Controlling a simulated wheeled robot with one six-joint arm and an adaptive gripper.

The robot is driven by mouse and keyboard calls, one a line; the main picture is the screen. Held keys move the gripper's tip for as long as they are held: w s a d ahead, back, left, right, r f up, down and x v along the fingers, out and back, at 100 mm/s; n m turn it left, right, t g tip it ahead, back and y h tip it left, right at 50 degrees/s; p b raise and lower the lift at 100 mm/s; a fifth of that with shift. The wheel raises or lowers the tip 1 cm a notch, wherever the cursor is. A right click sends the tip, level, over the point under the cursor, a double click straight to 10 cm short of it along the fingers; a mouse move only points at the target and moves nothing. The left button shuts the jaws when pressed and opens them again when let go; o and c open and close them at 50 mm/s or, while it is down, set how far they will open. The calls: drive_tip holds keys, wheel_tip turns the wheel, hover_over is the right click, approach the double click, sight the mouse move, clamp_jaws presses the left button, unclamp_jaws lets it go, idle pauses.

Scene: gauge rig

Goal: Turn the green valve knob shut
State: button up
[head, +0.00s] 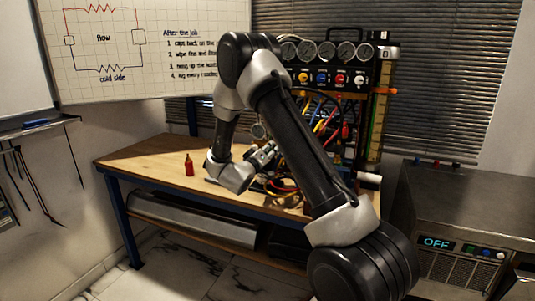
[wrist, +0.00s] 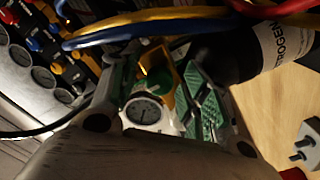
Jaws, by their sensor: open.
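The green valve knob (wrist: 155,80) appears between my fingers in the wrist view, beside a yellow part (wrist: 177,82) and just beyond a round white dial gauge (wrist: 143,112). My gripper (wrist: 162,78) is open, with one finger on each side of the knob. The right finger shows green ribbed pads. I cannot tell whether either finger touches the knob. In the head view my gripper (head: 266,153) is low over the bench, in front of the rig, and the knob cannot be made out there.
A dark cylinder labelled as nitrogen (wrist: 238,55) lies close to my right finger. Blue and yellow hoses (wrist: 120,30) cross above my fingers. A gauge panel (head: 325,65) stands behind on the wooden bench (head: 150,158). A red bottle (head: 189,166) stands left of my gripper.

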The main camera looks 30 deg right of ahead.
clamp_jaws()
idle(0.3)
drive_tip(key=m, duration=0.4)
drive_tip(key=shift+m, duration=0.4)
drive_tip(key=m, duration=0.4)
drive_tip(key=shift+m, duration=0.3)
drive_tip(key=m, duration=0.4)
drive_tip(key=shift+m, duration=2.2)
